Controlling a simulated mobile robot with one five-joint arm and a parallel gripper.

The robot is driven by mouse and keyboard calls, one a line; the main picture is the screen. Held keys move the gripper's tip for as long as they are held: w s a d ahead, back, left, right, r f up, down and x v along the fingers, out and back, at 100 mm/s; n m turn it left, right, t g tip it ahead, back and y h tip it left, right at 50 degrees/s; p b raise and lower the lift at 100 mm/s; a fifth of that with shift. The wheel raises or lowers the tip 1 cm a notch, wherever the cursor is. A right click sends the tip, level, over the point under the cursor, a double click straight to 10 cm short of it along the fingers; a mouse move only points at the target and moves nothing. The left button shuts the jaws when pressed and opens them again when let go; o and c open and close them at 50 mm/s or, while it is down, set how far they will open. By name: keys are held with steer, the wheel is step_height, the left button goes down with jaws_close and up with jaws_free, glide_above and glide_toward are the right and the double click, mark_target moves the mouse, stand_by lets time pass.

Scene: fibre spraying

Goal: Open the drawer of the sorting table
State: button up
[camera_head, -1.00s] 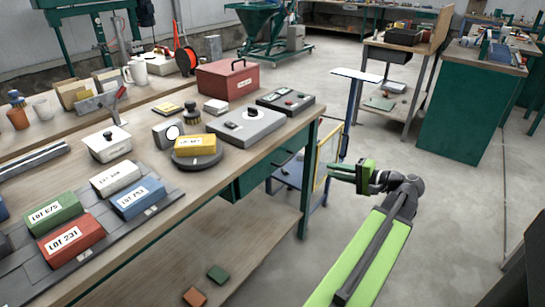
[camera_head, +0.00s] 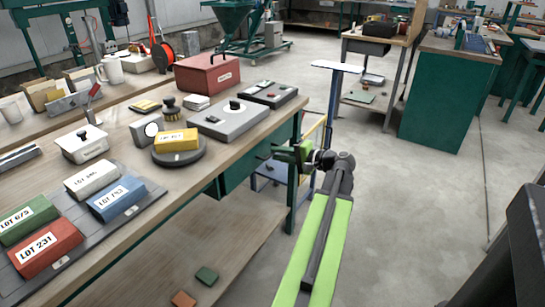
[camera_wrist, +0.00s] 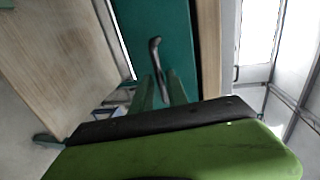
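The sorting table (camera_head: 130,160) has a wooden top and stands at the left in the head view. Its green drawer (camera_head: 242,170) is under the top near the right end and looks shut. In the wrist view the drawer front (camera_wrist: 180,40) is a teal panel with a dark bar handle (camera_wrist: 155,55). My gripper (camera_head: 280,152) is beside the drawer front in the head view. In the wrist view its two green fingers (camera_wrist: 160,78) are apart, with the handle's lower part between them. I cannot tell whether they touch it. The handle is not clearly visible in the head view.
Lot blocks, including a red one (camera_head: 45,250), a yellow block on a round scale (camera_head: 178,155) and a red toolbox (camera_head: 208,72) are on the tabletop. Open floor (camera_head: 400,220) lies to the right.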

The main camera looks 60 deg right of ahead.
steer(key=shift+x, duration=1.25)
steer(key=shift+c, duration=0.2)
jaws_close()
stand_by(0.3)
